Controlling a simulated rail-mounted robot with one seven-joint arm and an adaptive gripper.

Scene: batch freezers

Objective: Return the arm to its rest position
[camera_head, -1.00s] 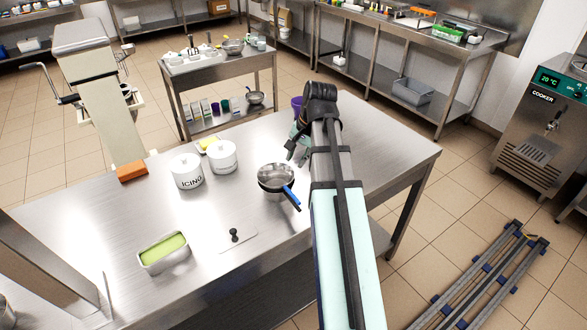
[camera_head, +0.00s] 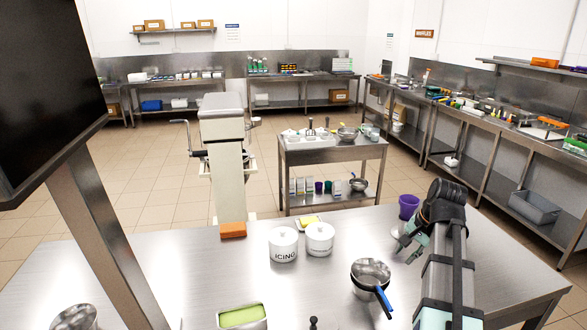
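My arm (camera_head: 450,262) reaches out over the right part of the steel table (camera_head: 180,270), bent over at its dark far joint. My gripper (camera_head: 403,246) hangs from that end, low over the table, partly hidden by the arm. It is small in view, and its fingers do not show clearly enough to tell open from shut. No object can be made out in it. A purple cup (camera_head: 408,206) is just behind it.
On the table are an icing pot (camera_head: 284,244), another white pot (camera_head: 319,239), a steel pan with a blue handle (camera_head: 370,272), a green-filled tray (camera_head: 241,317), an orange block (camera_head: 233,229) and a yellow item (camera_head: 308,221). A dark screen (camera_head: 48,85) on a post blocks the left.

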